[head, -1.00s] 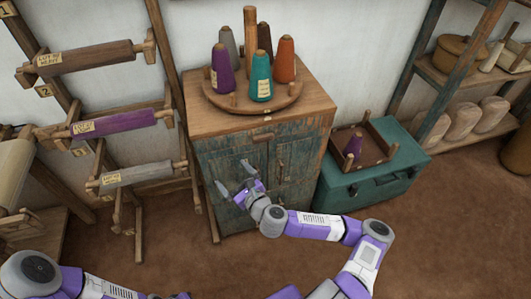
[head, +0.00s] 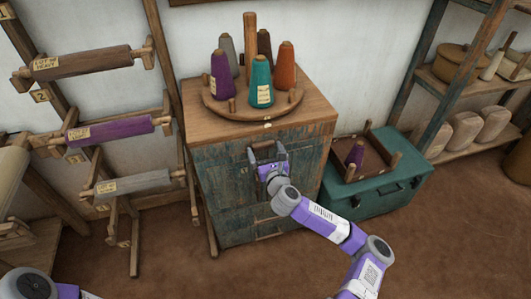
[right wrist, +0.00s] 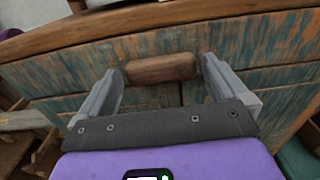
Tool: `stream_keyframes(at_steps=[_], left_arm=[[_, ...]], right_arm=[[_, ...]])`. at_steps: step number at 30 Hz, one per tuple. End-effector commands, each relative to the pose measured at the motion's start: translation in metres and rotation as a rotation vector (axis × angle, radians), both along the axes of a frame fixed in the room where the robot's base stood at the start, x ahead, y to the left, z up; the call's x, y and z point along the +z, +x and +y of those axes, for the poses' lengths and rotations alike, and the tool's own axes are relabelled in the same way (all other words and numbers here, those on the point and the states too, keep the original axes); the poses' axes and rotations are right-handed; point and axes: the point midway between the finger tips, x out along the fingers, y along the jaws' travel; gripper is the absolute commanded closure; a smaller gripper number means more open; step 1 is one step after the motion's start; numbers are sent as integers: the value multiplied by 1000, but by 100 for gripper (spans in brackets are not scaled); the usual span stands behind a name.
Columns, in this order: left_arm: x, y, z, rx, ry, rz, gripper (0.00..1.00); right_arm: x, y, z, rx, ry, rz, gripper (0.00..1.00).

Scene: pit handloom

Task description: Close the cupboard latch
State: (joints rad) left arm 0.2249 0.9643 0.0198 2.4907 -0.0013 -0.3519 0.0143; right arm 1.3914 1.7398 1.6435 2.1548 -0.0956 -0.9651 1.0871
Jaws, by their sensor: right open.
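The cupboard (head: 222,185) has worn blue-green doors and a wooden top, and stands in the middle of the head view. Its latch, a brown wooden bar (right wrist: 160,68), lies roughly level across the door front in the right wrist view. My right gripper (head: 267,154) is at the upper part of the doors with its fingers apart. In the right wrist view, the fingers (right wrist: 160,78) stand at either end of the bar, with small gaps visible. How deep the fingertips reach is hard to tell. My left gripper is out of view.
A round stand (head: 224,111) with several yarn cones is on the cupboard top. A rack of rollers (head: 110,130) stands close on the left. A teal chest (head: 372,193) bearing a wooden tray is on the right. The floor in front is clear.

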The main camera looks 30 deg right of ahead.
Motion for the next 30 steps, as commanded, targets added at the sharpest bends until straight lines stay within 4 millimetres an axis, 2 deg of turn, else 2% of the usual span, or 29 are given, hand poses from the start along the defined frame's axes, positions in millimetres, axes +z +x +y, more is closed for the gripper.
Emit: stream_keyframes(at_steps=[5,13,14,23,30], left_arm=[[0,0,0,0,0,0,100],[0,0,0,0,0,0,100],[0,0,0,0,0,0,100],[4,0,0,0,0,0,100],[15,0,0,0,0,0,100]], right_arm=[[0,0,0,0,0,0,0],[0,0,0,0,0,0,40],[0,0,0,1,0,0,41],[-1,0,0,1,-44,13,41],[-3,0,0,-1,-190,50,41]])
